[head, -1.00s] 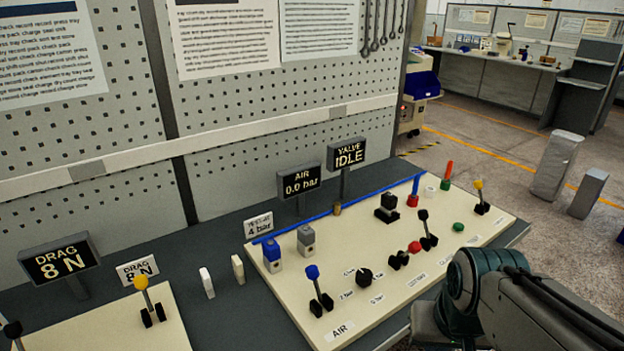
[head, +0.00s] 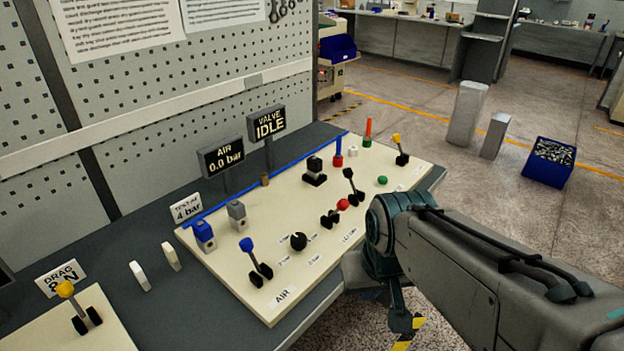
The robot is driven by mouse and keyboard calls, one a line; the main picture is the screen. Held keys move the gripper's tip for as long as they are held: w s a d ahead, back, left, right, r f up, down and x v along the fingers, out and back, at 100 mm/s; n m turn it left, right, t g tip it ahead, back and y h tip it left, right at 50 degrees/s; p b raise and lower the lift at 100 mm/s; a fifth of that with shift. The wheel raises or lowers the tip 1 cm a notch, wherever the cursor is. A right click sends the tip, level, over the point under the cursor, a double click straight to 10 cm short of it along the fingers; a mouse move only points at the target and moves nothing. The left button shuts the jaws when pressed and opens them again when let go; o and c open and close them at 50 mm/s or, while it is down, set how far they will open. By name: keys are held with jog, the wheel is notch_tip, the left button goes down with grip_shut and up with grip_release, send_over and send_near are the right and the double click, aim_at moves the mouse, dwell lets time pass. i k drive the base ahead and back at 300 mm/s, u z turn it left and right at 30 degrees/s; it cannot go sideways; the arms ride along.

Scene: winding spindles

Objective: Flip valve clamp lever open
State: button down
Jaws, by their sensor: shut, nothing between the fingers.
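The cream valve panel (head: 215,265) lies on the dark bench and carries several levers. A black-knobbed lever (head: 353,184) stands in its middle, tilted, beside a red knob (head: 342,205). A yellow-knobbed lever (head: 400,150) stands at the far right end, and a blue-knobbed lever (head: 256,261) stands near the AIR label. I cannot tell from the labels which one is the valve clamp lever. My gripper (head: 409,335), with yellow-marked fingers, hangs low in front of the bench, partly cut off by the bottom edge. It is shut and empty, apart from all the levers.
The VALVE display (head: 267,122) reads IDLE and the AIR display (head: 221,156) reads 0.0 bar. A blue pipe runs along the panel's back, with blue and grey blocks (head: 237,215) near its left end. Open floor lies right, with grey posts (head: 466,114) and a blue bin (head: 550,163).

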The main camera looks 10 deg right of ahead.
aim_at(348, 173)
jog(key=z, duration=0.55)
jog(key=k, duration=0.65)
jog(key=z, duration=0.9)
jog(key=i, duration=0.9)
jog(key=u, duration=0.5)
jog(key=i, duration=0.7)
jog(key=u, duration=0.85)
jog(key=i, duration=0.25)
jog(key=u, duration=0.3)
